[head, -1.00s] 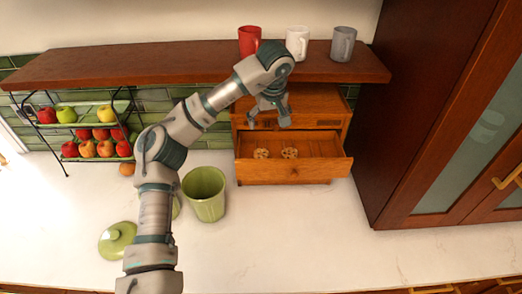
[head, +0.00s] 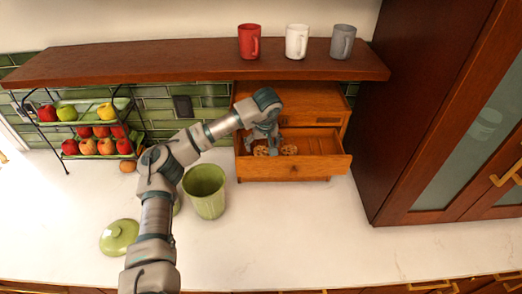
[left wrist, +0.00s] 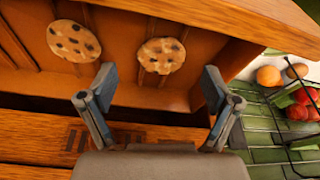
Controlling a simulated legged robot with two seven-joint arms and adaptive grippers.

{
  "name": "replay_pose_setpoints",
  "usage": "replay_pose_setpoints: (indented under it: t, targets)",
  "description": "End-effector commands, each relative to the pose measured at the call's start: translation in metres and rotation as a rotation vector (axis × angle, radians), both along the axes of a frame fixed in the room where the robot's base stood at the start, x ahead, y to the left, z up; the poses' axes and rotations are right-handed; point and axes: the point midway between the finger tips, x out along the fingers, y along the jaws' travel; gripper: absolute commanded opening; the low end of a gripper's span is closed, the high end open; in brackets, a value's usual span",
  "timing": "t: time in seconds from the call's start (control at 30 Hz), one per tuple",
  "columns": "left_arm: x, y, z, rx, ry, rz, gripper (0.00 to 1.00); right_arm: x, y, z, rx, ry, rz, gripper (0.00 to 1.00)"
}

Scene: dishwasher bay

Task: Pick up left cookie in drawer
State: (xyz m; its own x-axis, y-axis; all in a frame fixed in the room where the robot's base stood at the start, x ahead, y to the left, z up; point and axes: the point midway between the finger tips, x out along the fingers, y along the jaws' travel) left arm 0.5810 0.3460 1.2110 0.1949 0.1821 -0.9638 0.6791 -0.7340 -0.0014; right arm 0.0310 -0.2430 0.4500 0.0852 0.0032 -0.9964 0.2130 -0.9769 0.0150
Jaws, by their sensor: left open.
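The drawer (head: 318,166) of the wooden cabinet stands pulled open, with two chocolate-chip cookies in it. The left cookie (head: 260,152) is partly covered by my gripper in the head view; in the left wrist view it is the one (left wrist: 161,55) on the right. The right cookie (head: 289,150) also shows at the upper left of the left wrist view (left wrist: 73,40). My left gripper (head: 262,147) is open and empty over the left cookie. In the left wrist view its fingertips (left wrist: 158,79) stand apart, with the left cookie just beyond the gap. My right gripper is not in view.
A green canister (head: 205,193) stands left of the drawer, its lid (head: 119,238) on the counter. A wire rack (head: 67,132) of fruit is at the left. A wooden shelf (head: 165,66) with mugs overhangs the cabinet. Counter in front of the drawer is clear.

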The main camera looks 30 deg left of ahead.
Motion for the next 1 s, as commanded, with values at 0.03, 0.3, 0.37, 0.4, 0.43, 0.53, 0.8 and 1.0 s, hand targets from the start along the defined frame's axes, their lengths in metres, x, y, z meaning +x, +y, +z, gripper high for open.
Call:
replay_pose_setpoints:
  t: [0.03, 0.3, 0.37, 0.4, 0.43, 0.53, 0.8, 1.0]
  targets:
    - [0.001, 0.004, -0.006, 0.0, 0.001, 0.001, 0.89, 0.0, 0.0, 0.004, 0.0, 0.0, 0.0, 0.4]
    - [0.005, 0.006, -0.026, -0.001, 0.0, 0.0, 0.89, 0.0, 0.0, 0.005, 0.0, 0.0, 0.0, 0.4]
    - [0.005, 0.006, -0.026, -0.001, -0.001, 0.0, 0.89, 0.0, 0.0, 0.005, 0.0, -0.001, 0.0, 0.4]
    - [0.004, 0.006, -0.026, -0.001, -0.001, 0.0, 0.89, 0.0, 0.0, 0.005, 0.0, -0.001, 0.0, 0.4]
    - [0.004, 0.006, -0.026, -0.001, -0.001, 0.0, 0.89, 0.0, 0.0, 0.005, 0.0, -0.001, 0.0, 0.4]
    - [0.004, 0.006, -0.025, -0.001, -0.001, 0.0, 0.72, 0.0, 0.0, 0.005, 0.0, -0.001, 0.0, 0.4]
    - [0.005, 0.006, -0.025, -0.001, -0.001, 0.0, 0.51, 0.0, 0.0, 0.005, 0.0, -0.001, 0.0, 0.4]
    - [0.005, 0.006, -0.025, -0.001, -0.001, 0.0, 0.51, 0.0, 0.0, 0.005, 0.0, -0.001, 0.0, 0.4]
